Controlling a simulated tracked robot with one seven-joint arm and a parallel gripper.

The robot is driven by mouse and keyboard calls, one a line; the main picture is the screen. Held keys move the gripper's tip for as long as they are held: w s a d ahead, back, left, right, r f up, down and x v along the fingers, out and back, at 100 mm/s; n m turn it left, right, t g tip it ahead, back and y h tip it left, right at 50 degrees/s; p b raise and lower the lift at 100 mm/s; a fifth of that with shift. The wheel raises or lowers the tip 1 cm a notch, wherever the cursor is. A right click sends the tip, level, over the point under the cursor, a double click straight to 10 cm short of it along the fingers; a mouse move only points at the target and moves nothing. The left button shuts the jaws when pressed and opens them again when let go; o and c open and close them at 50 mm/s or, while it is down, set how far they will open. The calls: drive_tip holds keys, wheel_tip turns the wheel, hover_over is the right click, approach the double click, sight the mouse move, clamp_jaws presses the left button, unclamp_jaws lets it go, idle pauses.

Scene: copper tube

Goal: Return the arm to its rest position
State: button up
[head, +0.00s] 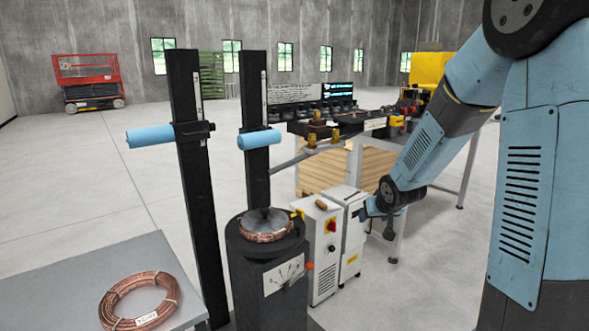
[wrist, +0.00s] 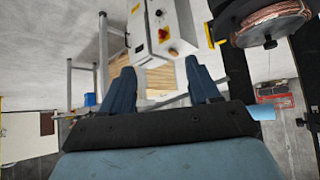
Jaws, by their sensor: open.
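My arm stands at the right of the head view, bent down at the elbow. My gripper (wrist: 163,92) shows in the wrist view with its two blue fingers wide apart and nothing between them. In the head view my gripper (head: 362,212) is small and partly hidden by the wrist, just right of a white control cabinet. A copper coil (head: 266,228) lies on a black round turntable (head: 235,247) left of the gripper, well apart from it. That coil also shows at the top right of the wrist view (wrist: 268,20).
A loose labelled copper coil (head: 140,300) lies on a grey table (head: 60,280) at front left. Two black posts with blue rollers (head: 150,136) stand near the turntable. White cabinets (head: 322,250) and a workbench (head: 385,125) stand close to the gripper. Open floor lies at left.

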drive_tip(key=s+d+r+g+h, duration=0.1)
drive_tip(key=s+r+h, duration=0.1)
drive_tip(key=s+r, duration=1.2)
drive_tip(key=s+a+r+m+g+y, duration=0.1)
drive_tip(key=s+r, duration=0.2)
drive_tip(key=s, duration=1.6)
drive_tip(key=shift+s+r+g, duration=0.2)
drive_tip(key=shift+g, duration=0.2)
